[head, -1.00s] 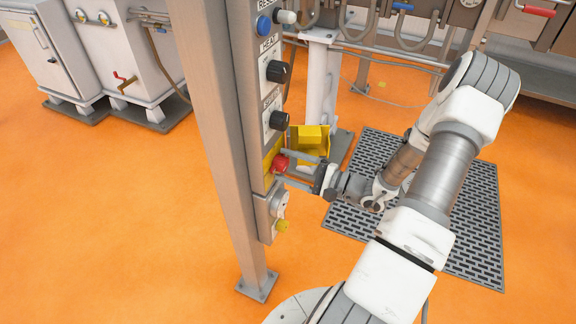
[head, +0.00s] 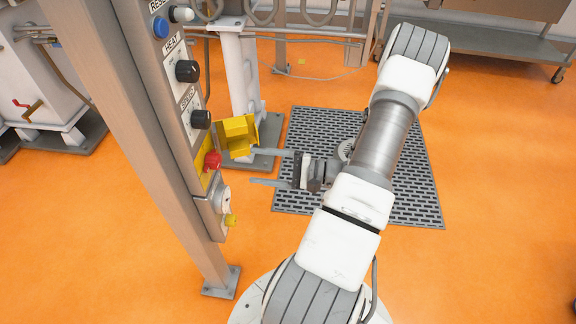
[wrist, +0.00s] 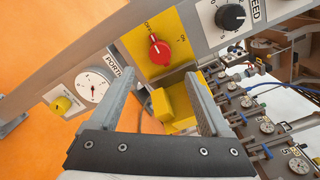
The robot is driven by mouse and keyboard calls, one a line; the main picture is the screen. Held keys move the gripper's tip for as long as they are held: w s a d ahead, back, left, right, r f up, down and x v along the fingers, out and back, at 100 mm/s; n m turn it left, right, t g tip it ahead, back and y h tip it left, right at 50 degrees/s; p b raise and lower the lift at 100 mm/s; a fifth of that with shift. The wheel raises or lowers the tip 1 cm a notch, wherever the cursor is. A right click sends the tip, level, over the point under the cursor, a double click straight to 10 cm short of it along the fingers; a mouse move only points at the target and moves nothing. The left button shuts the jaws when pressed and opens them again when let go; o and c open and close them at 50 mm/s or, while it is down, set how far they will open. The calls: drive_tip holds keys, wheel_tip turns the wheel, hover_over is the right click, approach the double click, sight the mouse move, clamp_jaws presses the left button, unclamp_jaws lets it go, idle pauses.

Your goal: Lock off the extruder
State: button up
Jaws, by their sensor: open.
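A red rotary knob (head: 212,160) sits on a yellow plate low on the control panel. In the wrist view the knob (wrist: 158,52) has a white mark pointing up-left, towards lettering that seems to read OFF. A yellow hinged cover (head: 238,136) stands swung out beside the plate; it also shows in the wrist view (wrist: 178,106). My gripper (head: 252,168) is open and empty, in front of the panel with its fingertips apart from the knob. In the wrist view my gripper's fingers (wrist: 160,80) point at the panel, with the cover partly behind the right finger.
Black knobs (head: 187,71) and a blue button (head: 160,27) are higher on the panel. A round dial (wrist: 92,87) and a yellow knob (wrist: 62,104) are below the plate. A steel post (head: 165,140) carries the panel.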

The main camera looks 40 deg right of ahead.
drive_tip(key=v, duration=0.7)
idle(0.4)
